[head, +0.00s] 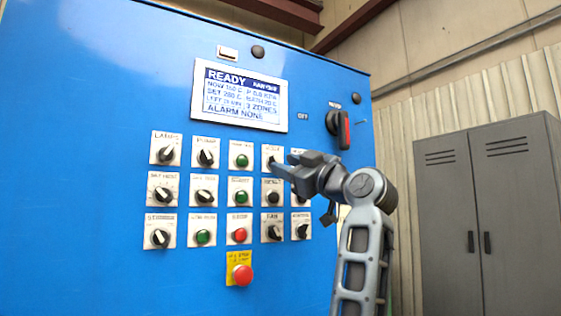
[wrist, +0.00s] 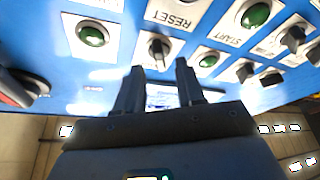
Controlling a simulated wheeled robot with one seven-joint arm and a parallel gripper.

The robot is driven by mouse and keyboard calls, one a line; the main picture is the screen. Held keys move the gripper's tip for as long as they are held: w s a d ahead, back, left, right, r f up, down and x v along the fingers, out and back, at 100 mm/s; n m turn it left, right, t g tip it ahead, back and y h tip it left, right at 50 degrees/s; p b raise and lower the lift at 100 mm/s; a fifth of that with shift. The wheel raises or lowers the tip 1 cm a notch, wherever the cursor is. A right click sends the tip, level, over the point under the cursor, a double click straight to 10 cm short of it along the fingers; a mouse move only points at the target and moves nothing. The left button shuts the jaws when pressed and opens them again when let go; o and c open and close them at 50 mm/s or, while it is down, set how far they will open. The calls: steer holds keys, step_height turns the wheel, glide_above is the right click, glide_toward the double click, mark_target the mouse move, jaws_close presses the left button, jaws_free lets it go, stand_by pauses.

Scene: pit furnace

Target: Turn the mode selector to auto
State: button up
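The mode selector is a black knob on a white plate (head: 270,151) in the top row of the blue panel, fourth from the left. Its label is partly legible. My gripper (head: 282,165) is close in front of it and covers its lower right part. In the wrist view the selector's knob (wrist: 158,48) shows just beyond and between my two spread fingers, which look empty (wrist: 158,68). I cannot tell whether the fingertips reach around the knob. The knob's exact setting is hard to read.
Other knobs and green (head: 241,160), red and black buttons surround the selector closely. A red emergency button (head: 242,275) is below. The display (head: 240,95) above reads READY and ALARM NONE. A red-handled switch (head: 339,128) is at upper right. Grey lockers (head: 490,210) stand right.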

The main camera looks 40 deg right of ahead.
steer(key=shift+x, duration=1.35)
steer(key=shift+c, duration=0.4)
jaws_close()
